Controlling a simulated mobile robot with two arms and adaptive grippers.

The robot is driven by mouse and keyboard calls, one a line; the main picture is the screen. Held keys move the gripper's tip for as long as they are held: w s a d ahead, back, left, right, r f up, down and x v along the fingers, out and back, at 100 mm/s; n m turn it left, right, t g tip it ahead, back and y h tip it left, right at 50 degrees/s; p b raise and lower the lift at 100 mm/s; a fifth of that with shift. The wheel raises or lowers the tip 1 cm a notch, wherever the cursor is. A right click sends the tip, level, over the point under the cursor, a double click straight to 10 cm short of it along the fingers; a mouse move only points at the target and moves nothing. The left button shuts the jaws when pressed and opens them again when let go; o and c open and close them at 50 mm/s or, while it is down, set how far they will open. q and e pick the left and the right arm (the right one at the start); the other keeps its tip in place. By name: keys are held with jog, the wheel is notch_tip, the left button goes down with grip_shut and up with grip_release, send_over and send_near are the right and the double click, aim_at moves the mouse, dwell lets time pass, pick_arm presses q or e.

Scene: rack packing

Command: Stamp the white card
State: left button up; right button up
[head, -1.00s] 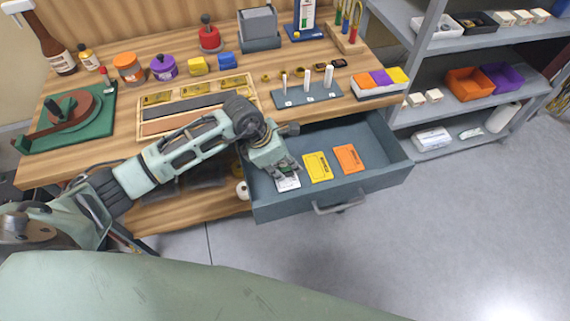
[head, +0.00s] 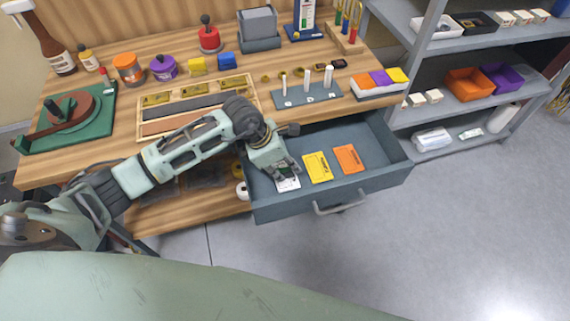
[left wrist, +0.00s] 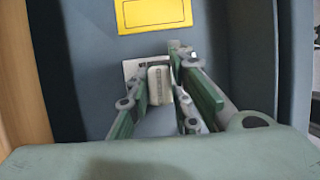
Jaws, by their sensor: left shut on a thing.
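The white card (head: 289,184) lies at the left end of the open drawer's floor. It is partly hidden under my left gripper (head: 284,172). In the left wrist view the card (left wrist: 130,68) shows around and between the fingers. My left gripper (left wrist: 168,88) is shut on a small pale block (left wrist: 158,84), which seems to be the stamp. The block is right over the card; I cannot tell whether it touches it. My right gripper is not in view.
A yellow card (head: 318,167) and an orange card (head: 348,158) lie to the right in the drawer (head: 385,178). The drawer walls stand close around my left gripper. The workbench above holds ink jars, a tray (head: 222,105) and a peg rack (head: 308,97).

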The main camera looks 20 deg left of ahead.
pick_arm(q)
jog(key=shift+r+p, duration=2)
jog(key=shift+r, duration=1.4)
jog(key=shift+w, duration=0.1)
